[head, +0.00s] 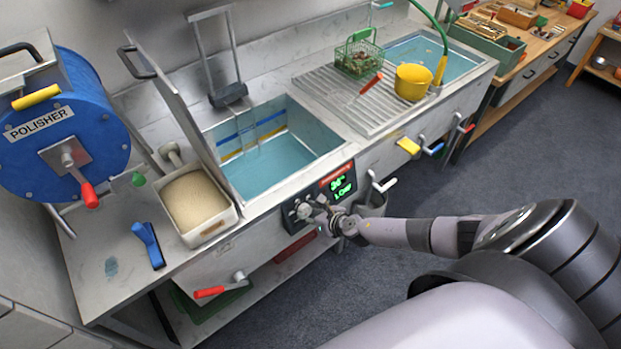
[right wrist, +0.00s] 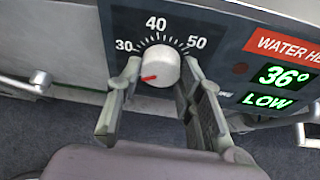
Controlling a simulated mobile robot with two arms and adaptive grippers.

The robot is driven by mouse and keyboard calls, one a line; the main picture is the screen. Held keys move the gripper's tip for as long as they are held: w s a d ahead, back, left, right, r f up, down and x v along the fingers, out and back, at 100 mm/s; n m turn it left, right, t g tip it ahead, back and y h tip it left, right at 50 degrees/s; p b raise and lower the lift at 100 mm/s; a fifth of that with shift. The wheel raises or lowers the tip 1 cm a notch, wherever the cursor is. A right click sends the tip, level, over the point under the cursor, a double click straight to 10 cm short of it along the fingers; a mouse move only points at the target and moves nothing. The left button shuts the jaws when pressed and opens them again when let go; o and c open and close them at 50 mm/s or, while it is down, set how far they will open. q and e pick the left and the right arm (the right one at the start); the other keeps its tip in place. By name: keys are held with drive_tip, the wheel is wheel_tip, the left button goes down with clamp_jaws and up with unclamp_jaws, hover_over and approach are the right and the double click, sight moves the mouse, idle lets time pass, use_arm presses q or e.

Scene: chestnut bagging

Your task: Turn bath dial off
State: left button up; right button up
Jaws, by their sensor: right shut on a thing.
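The bath dial (right wrist: 157,66) is a pale round knob with a red pointer. In the right wrist view its pointer aims to the lower left, below the 30 mark of a scale running 30, 40, 50. The display (right wrist: 277,87) beside it reads 36° and LOW in green. In the head view the dial (head: 303,210) sits on the dark control panel at the front of the water bath (head: 268,165). My right gripper (head: 318,208) is at the panel. In the right wrist view my right gripper (right wrist: 160,80) has one finger on each side of the dial, shut on it. My left gripper is not in view.
A blue polisher (head: 60,135) stands at left, near a tub of tan grain (head: 232,222) and a blue-handled brush (head: 148,245). A red-handled crank (head: 210,292) and several levers stick out along the bench front. Open floor lies at right.

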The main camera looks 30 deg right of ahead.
drive_tip(key=shift+a+n+h+p, duration=0.1)
drive_tip(key=shift+n+h+p, duration=0.4)
drive_tip(key=shift+n+p, duration=0.55)
drive_tip(key=shift+f, duration=0.1)
drive_tip(key=shift+s, duration=0.1)
drive_tip(key=o, duration=1.2)
drive_tip(key=shift+c, duration=0.2)
drive_tip(key=v, duration=1.2)
